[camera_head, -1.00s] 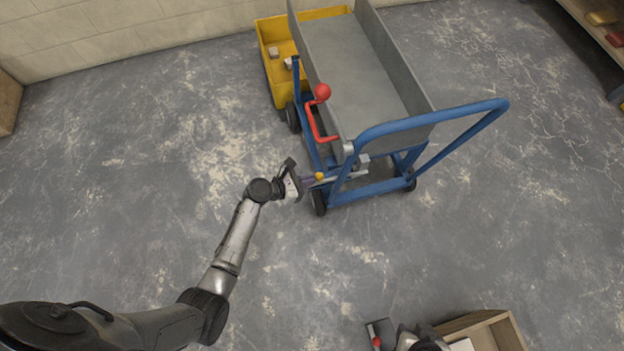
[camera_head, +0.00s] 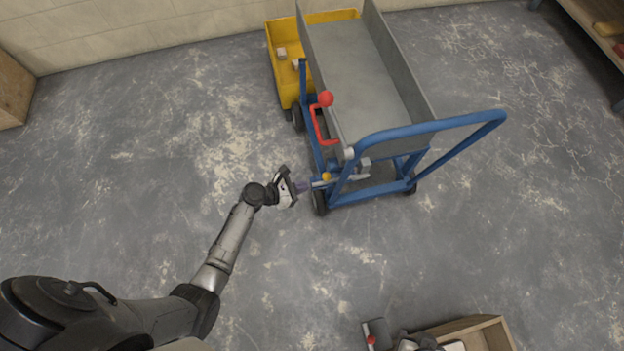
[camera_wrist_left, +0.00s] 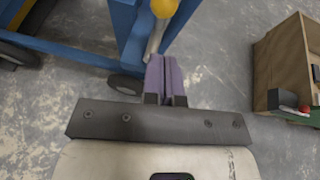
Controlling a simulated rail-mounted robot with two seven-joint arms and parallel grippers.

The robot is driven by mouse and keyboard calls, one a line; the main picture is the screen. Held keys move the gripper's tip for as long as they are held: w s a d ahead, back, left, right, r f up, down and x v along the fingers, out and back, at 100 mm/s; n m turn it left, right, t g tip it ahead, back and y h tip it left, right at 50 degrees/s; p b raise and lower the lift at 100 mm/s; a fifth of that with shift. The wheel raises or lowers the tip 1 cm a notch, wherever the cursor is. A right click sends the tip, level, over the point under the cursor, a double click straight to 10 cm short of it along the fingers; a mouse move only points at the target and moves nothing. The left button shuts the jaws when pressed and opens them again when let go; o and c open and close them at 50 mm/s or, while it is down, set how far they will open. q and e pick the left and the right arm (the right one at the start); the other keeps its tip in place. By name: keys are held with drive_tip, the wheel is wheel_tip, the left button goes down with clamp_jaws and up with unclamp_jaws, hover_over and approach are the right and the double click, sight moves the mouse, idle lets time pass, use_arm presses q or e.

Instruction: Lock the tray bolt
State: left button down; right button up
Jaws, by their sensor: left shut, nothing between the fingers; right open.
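The tray bolt is a pale metal rod (camera_head: 350,178) with a small orange-yellow knob (camera_head: 326,176), low at the near end of the blue cart frame. The grey tray (camera_head: 362,85) lies level on the cart. In the left wrist view the knob (camera_wrist_left: 164,7) and rod (camera_wrist_left: 154,42) show just beyond my fingertips. My left gripper (camera_head: 303,187) has its purple fingers (camera_wrist_left: 164,75) shut and empty, pointing at the rod's end. I cannot tell whether they touch it. My right gripper (camera_head: 372,340) is open at the bottom edge, partly cut off, away from the cart.
A red crank lever with a red ball (camera_head: 326,99) stands on the tray's left side. The blue push handle (camera_head: 440,127) arches over the near end. A yellow tub (camera_head: 283,65) is behind left. A wooden crate (camera_head: 497,335) is at the bottom. Floor left of the cart is clear.

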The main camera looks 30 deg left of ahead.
use_arm(q)
drive_tip(key=p+v, duration=0.3)
drive_tip(key=v, duration=0.6)
drive_tip(key=shift+a+r, duration=0.15)
drive_tip(key=shift+r, duration=0.1)
